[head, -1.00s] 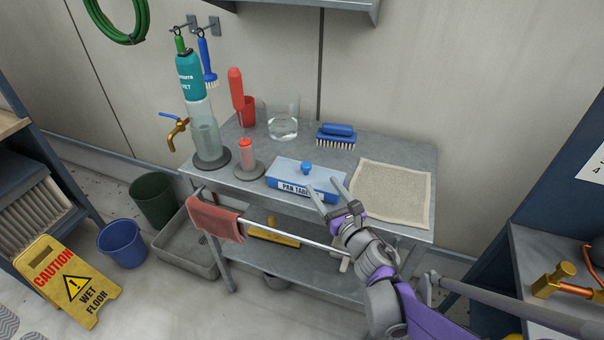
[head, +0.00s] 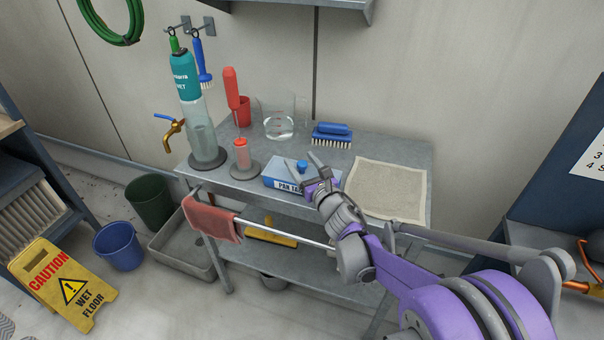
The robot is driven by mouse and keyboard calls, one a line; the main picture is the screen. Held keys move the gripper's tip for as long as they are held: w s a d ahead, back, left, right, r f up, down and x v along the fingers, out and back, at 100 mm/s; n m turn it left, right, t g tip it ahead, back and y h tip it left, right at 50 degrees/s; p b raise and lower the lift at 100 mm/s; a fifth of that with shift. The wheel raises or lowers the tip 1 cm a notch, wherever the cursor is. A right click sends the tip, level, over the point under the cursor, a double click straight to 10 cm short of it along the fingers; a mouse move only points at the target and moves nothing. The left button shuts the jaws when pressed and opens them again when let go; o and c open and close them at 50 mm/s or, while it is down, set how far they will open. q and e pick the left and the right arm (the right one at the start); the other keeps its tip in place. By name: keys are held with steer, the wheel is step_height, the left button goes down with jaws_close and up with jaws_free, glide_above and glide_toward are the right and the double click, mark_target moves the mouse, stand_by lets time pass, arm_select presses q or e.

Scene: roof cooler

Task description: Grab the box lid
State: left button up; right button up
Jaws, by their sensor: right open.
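The blue box (head: 277,173) labelled "PAN TA…" sits on the grey metal table, near its front edge. Its lid has a small blue knob (head: 302,166) on top. My right gripper (head: 304,164) is open, with its two fingers at the knob, one on the far side and one on the near side in the picture. I cannot tell whether the fingers touch the knob. The gripper and wrist hide the right part of the box and its label. My left gripper is not in view.
Left of the box stand a red-capped bottle (head: 241,154) and a tall clear cylinder (head: 201,136). Behind are a glass beaker (head: 279,122) and a blue brush (head: 332,134). A beige cloth (head: 388,188) lies to the right. A red towel (head: 212,217) hangs on the front rail.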

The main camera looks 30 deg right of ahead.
jaws_close()
stand_by(0.3)
